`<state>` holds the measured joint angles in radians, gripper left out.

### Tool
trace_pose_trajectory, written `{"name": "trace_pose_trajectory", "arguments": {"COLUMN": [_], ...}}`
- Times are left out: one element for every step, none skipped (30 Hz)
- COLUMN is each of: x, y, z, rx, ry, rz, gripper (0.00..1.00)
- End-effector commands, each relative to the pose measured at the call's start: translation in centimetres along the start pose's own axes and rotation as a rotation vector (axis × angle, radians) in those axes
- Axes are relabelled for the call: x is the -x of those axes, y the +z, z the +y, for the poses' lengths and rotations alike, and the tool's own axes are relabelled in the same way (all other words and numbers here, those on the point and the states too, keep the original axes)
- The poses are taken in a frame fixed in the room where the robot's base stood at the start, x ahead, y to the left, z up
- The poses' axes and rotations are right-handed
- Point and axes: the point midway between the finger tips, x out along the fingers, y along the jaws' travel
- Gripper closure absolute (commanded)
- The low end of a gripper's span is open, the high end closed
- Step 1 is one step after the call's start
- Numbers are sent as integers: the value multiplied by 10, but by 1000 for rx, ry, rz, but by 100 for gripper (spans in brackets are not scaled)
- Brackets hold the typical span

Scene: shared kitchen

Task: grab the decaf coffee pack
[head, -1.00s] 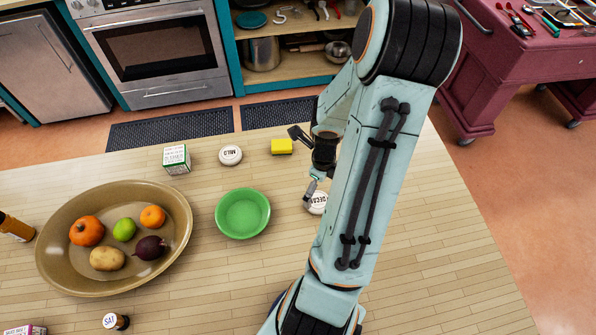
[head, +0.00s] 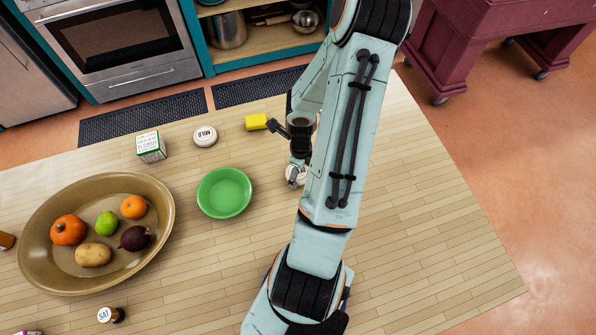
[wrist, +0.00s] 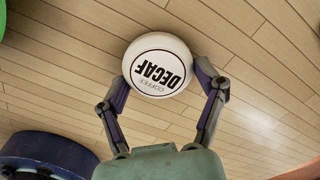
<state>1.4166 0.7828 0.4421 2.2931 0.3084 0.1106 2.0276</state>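The decaf coffee pack (wrist: 158,65) is round and white with a "COFFEE DECAF" label on top, seen upside down in the wrist view. My gripper (wrist: 162,78) has one finger on each side of it. The fingers are spread about as wide as the pack, and I see no clear gap on either side. Whether they press on it I cannot tell. In the head view, my gripper (head: 297,165) reaches down at the pack (head: 292,173), which is mostly hidden by my arm and appears to be on the wooden table.
A green bowl (head: 224,207) stands left of the pack. A yellow block (head: 256,122) and a white "MILD" pack (head: 205,136) are behind. A green-and-white box (head: 151,147) and a large brown dish (head: 45,270) of produce are further left. The table's right side is clear.

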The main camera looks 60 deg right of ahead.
Motion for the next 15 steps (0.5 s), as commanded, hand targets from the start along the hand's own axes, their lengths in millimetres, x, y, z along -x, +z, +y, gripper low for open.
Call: {"name": "trace_pose_trajectory", "arguments": {"x": [0, 0, 0, 0, 0, 0, 0, 0, 0, 0, 0, 0, 1, 2, 4], "y": [0, 0, 0, 0, 0, 0, 0, 0, 0, 0, 0, 0, 0, 0, 0], "z": [0, 0, 0, 0, 0, 0, 0, 0, 0, 0, 0, 0, 0, 0, -1], "rx": [0, 0, 0, 0, 0, 0, 0, 0, 0, 0, 0, 0, 0, 0, 0], "ry": [0, 0, 0, 0, 0, 0, 0, 0, 0, 0, 0, 0, -1, -1, -3], "rz": [0, 0, 0, 0, 0, 0, 0, 0, 0, 0, 0, 0, 0, 0, 0], "gripper": [58, 60, 60, 60, 60, 60, 60, 60, 60, 60, 60, 61, 61, 61, 61]}}
